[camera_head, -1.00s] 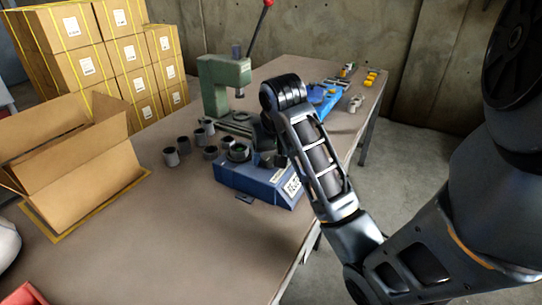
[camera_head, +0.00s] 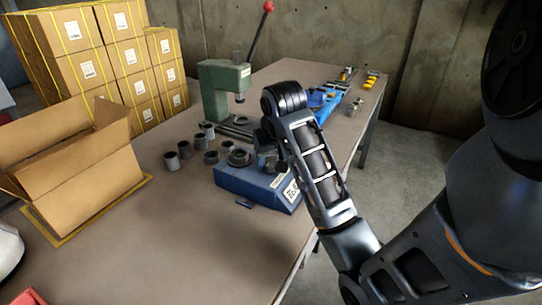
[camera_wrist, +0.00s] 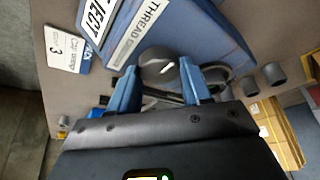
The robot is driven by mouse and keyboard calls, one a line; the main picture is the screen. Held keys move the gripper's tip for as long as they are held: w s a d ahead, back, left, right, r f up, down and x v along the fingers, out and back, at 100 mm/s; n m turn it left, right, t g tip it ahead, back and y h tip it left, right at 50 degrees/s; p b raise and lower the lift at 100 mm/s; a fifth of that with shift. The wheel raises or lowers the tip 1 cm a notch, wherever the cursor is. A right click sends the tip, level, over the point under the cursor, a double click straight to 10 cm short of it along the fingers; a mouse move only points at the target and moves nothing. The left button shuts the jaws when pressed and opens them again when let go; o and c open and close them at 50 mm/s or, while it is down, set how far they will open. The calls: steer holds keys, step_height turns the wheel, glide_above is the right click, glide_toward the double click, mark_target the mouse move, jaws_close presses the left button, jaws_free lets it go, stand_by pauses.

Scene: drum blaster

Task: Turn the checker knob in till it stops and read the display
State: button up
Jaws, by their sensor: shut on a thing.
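The thread checker is a blue box (camera_head: 245,188) on the bench in the head view, with a white label on its front right. In the wrist view the checker (camera_wrist: 205,30) shows printing that reads "THREAD C…" and, partly cut off, "…JECT". Its dark grey round knob (camera_wrist: 157,62) sits between the two blue fingers of my gripper (camera_wrist: 158,84). My gripper is shut on the knob. In the head view my arm hides the knob and most of the gripper. I cannot tell how far in the knob is.
Several grey cylindrical parts (camera_head: 171,161) stand left of the checker. A green press (camera_head: 215,88) with a red-tipped lever stands behind. An open cardboard box (camera_head: 85,175) is at the left. The front of the bench (camera_head: 170,255) is clear.

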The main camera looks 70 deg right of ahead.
steer(key=shift+w+a+r+n+p, duration=0.1)
steer(key=shift+w+r+n+p, duration=0.3)
steer(key=shift+p, duration=0.85)
steer(key=shift+s+f+n+t+p, duration=0.1)
steer(key=shift+s+n+t+p, duration=0.2)
steer(key=shift+p, duration=0.5)
steer(key=shift+f+n+y+p, duration=0.15)
steer(key=shift+n+y+p, duration=0.25)
steer(key=shift+n+p, duration=0.45)
steer(key=shift+s+f+n+t+p, duration=0.2)
steer(key=shift+n+t+p, duration=0.1)
steer(key=shift+n, duration=0.15)
steer(key=shift+f, duration=0.2)
steer(key=o, duration=1)
steer(key=shift+r, duration=0.1)
